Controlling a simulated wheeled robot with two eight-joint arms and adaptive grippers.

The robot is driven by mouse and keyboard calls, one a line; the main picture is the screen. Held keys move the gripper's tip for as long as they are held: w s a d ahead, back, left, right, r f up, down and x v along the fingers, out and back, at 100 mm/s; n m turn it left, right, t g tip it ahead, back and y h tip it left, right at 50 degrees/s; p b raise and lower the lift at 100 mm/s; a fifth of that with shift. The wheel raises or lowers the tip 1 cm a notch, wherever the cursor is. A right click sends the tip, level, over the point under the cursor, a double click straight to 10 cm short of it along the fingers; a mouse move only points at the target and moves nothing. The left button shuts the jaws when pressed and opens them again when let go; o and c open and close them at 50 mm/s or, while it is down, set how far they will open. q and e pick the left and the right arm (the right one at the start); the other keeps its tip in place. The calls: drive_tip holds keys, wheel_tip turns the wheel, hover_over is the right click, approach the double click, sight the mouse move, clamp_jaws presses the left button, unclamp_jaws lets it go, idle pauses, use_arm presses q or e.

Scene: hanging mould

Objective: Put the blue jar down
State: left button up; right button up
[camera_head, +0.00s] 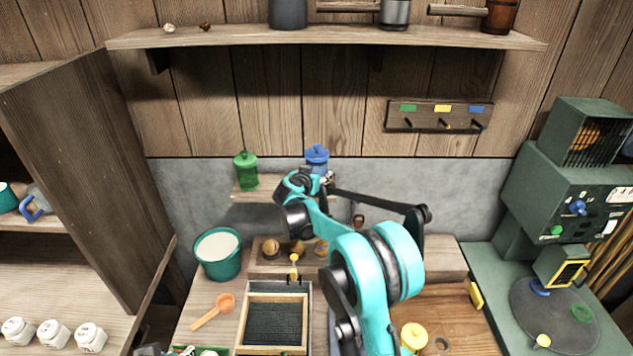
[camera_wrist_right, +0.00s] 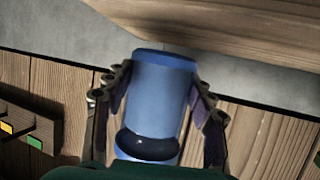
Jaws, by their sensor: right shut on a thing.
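The blue jar (camera_head: 317,155) is at the back wall, at the small wall shelf (camera_head: 272,190), right of the green jar (camera_head: 246,170) that stands there. My right gripper (camera_head: 322,181) is shut on the blue jar. In the right wrist view the blue jar (camera_wrist_right: 160,95) sits between the two fingers (camera_wrist_right: 158,112), one on each side. Its end lies close to a wooden board (camera_wrist_right: 220,28), apparently the shelf. The gripper hides the jar's lower part in the head view, so I cannot tell whether it touches the shelf.
My right arm crosses the bench's middle. A yellow-lidded jar (camera_head: 413,337), a teal pot (camera_head: 218,254), an orange scoop (camera_head: 213,312) and a framed tray (camera_head: 273,321) are on the bench. A long shelf (camera_head: 330,38) runs above; a green machine (camera_head: 575,185) stands right.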

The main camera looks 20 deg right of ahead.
wheel_tip(320, 180, down, 2)
drive_tip(key=shift+w+f, duration=0.1)
drive_tip(key=shift+f, duration=0.1)
drive_tip(key=shift+f+b, duration=0.15)
drive_tip(key=shift+b, duration=0.15)
drive_tip(key=o, duration=1.5)
drive_tip(key=shift+c, duration=0.2)
